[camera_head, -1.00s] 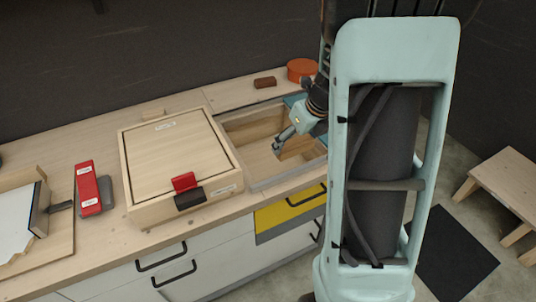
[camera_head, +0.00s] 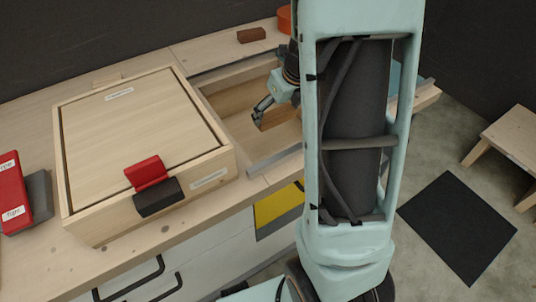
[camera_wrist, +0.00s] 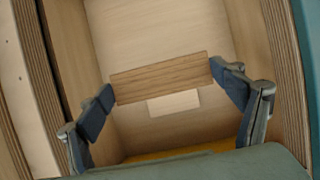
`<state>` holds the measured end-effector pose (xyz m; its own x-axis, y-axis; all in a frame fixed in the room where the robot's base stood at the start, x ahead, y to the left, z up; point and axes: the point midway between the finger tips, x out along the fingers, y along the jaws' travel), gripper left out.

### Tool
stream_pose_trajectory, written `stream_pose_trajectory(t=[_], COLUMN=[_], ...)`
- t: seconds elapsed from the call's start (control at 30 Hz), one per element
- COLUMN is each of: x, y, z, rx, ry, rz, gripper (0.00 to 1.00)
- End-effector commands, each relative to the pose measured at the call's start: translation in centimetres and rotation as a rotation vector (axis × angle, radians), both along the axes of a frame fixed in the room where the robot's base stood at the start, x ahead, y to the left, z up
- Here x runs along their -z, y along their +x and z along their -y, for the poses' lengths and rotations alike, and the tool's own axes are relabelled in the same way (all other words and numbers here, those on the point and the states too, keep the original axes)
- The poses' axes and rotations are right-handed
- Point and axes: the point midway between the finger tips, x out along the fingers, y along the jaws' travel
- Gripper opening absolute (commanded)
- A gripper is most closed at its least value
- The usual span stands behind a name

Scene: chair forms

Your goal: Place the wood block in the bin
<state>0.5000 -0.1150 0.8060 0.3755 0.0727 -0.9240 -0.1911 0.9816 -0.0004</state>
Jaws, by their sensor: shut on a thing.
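The wood block (camera_wrist: 160,78), a brown grained bar, spans between my two fingertips in the wrist view. My gripper (camera_wrist: 160,83) is shut on its two ends. In the head view my gripper (camera_head: 262,108) shows over the open wooden bin (camera_head: 225,103) sunk in the counter, with the block (camera_head: 279,116) partly visible below it. My arm hides the bin's right part in the head view. The block's exact height above the floor is hard to tell.
A lidded wooden box (camera_head: 140,140) with a red and black latch stands left of the bin. A red labelled block (camera_head: 14,195) lies farther left. A brown block (camera_head: 251,35) and an orange round thing (camera_head: 284,19) sit behind the bin. A wooden stool (camera_head: 510,145) is at right.

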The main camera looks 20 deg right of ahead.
Motion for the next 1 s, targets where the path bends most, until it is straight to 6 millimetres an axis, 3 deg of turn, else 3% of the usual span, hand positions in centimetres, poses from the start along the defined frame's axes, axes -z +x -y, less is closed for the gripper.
stream_pose_trajectory(t=[0.03, 0.1, 0.43, 0.7, 1.0], x=[1.8, 2.7, 4.8, 9.5, 12.3], y=[0.0, 0.0, 0.0, 0.0, 0.0], z=[0.0, 0.0, 0.0, 0.0, 0.0], rx=[0.0, 0.0, 0.0, 0.001, 0.001], ry=[0.0, 0.0, 0.001, 0.001, 0.001], rz=[0.001, 0.001, -0.001, -0.001, -0.001], gripper=[0.56, 0.56, 0.56, 0.56, 0.56])
